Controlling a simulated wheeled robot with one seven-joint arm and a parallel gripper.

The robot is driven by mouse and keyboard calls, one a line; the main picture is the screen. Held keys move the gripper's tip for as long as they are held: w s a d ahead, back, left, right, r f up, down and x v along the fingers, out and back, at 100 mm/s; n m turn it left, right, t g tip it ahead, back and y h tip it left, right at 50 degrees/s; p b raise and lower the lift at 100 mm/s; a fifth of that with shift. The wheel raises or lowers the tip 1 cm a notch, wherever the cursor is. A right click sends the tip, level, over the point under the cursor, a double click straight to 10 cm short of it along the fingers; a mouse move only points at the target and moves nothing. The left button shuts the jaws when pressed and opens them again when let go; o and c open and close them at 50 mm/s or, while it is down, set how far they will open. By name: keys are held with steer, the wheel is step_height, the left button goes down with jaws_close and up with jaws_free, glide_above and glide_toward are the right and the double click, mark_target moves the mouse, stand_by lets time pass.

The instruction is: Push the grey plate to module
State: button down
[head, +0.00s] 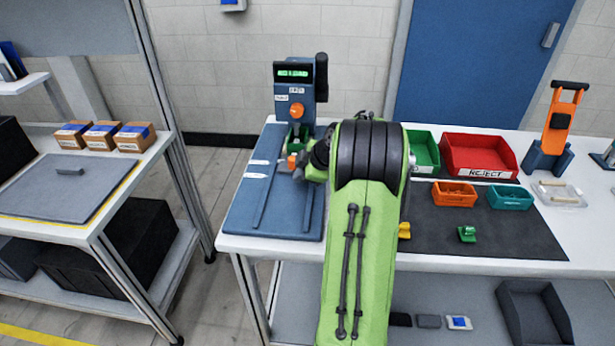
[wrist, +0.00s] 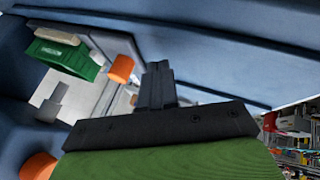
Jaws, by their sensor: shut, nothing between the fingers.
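A blue module (head: 294,100) with a "NO LOAD" display and an orange knob stands at the back of a blue railed base (head: 250,205). A light grey plate (wrist: 112,58) shows in the wrist view, between blue walls. A green block (wrist: 65,58) and an orange knob (wrist: 121,68) are at it; the green block (head: 296,138) also shows just below the module in the head view. My gripper (head: 300,168) is low over the base, in front of the module. Its fingers (wrist: 157,72) are shut and empty, near the plate; I cannot tell whether they touch it.
Right of my arm are a green bin (head: 424,152), a red REJECT bin (head: 478,155), and small orange (head: 455,195) and teal (head: 510,197) bins. A rack at left holds boxes (head: 103,136) and a flat grey panel (head: 60,188). The base's front left is clear.

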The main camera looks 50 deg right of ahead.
steer(key=p+v, duration=0.2)
steer(key=v, duration=0.7)
steer(key=shift+s+r, duration=0.25)
steer(key=shift+r, duration=0.05)
steer(key=shift+s+a, duration=0.1)
steer(key=s+a+r+m+p, duration=0.1)
steer(key=a+r, duration=0.2)
steer(key=a, duration=0.5)
steer(key=a+r+m+g+p, duration=0.1)
steer(key=a+r+m, duration=0.15)
steer(key=a, duration=0.45)
steer(key=s+a+r+p, duration=0.1)
steer(key=a+r, duration=0.3)
steer(key=a, duration=0.4)
steer(key=s+a+f+m+p, duration=0.1)
steer(key=s+a+m+p, duration=0.1)
steer(key=s+a+m, duration=0.3)
steer(key=s+a, duration=0.4)
steer(key=s, duration=0.6)
steer(key=shift+f+m+g, duration=0.2)
steer(key=shift+m+g, duration=0.15)
steer(key=shift+g, duration=0.05)
